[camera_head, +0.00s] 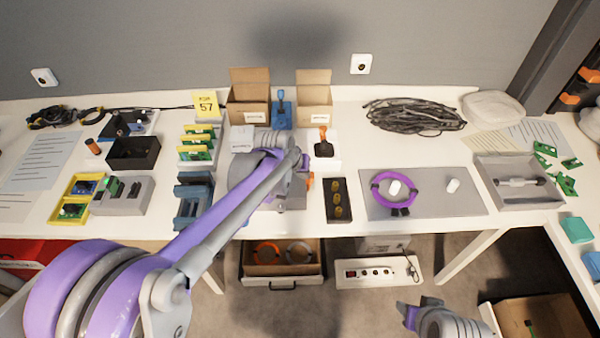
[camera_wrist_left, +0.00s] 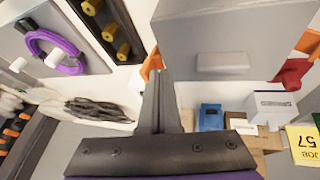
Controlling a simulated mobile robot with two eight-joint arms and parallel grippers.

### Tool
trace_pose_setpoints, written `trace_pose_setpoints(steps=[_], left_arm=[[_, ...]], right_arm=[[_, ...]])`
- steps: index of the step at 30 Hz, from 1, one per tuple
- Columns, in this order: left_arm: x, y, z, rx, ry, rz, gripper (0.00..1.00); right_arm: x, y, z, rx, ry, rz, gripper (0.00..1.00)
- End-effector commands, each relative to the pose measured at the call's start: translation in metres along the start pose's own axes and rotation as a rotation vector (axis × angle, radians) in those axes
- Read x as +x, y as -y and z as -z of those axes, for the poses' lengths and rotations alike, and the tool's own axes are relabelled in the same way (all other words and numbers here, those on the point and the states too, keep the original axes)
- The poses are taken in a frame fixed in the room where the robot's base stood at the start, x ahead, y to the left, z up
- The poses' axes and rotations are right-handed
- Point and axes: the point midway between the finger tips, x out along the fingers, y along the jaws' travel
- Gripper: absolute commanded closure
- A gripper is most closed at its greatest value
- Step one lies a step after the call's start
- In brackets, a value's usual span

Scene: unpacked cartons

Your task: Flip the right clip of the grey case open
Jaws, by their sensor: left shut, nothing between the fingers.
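The grey case (camera_head: 290,201) stands mid-table in the head view, mostly hidden behind my left arm. In the left wrist view its flat grey top (camera_wrist_left: 225,35) fills the upper right. The orange right clip (camera_head: 309,182) sticks out at its right side; it also shows in the left wrist view (camera_wrist_left: 151,62), partly behind my fingers. How far it is turned I cannot tell. My left gripper (camera_head: 303,163) is shut and empty, its fingers (camera_wrist_left: 160,78) close beside this clip. Contact is unclear. My right gripper (camera_head: 418,306) is low, in front of the table; its jaw state is unclear.
A black tray with yellow knobs (camera_head: 338,217) stands right of the case, then a grey mat (camera_head: 440,204) with a purple ring (camera_head: 376,190). A black-based orange-handled lever (camera_head: 323,148) stands behind. Orange and red parts (camera_wrist_left: 293,73) show beyond the case's other side.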

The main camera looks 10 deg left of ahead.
Motion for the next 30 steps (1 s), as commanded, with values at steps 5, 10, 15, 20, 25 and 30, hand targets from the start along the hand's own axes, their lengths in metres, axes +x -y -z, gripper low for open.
trace_pose_setpoints(steps=[5,10,15,20,25,30], left_arm=[[0.002,-0.016,0.002,0.065,0.031,0.138,1.00],[0.007,-0.027,0.003,0.123,0.063,0.281,1.00],[0.013,-0.036,0.003,0.174,0.090,0.408,1.00],[0.012,-0.033,0.003,0.172,0.092,0.414,1.00],[0.012,-0.032,0.002,0.171,0.092,0.413,1.00],[0.013,-0.025,0.000,0.169,0.092,0.413,1.00]], right_arm=[[-0.005,0.000,0.003,0.000,-0.002,0.000,0.50],[-0.005,0.000,0.003,0.000,-0.002,0.000,0.50],[-0.004,0.000,0.003,0.000,-0.002,0.000,0.50],[-0.004,0.000,0.003,0.000,-0.002,0.000,0.50],[-0.004,0.000,0.003,0.000,-0.001,0.000,0.50],[-0.002,0.000,0.001,0.000,-0.001,0.000,0.50]])
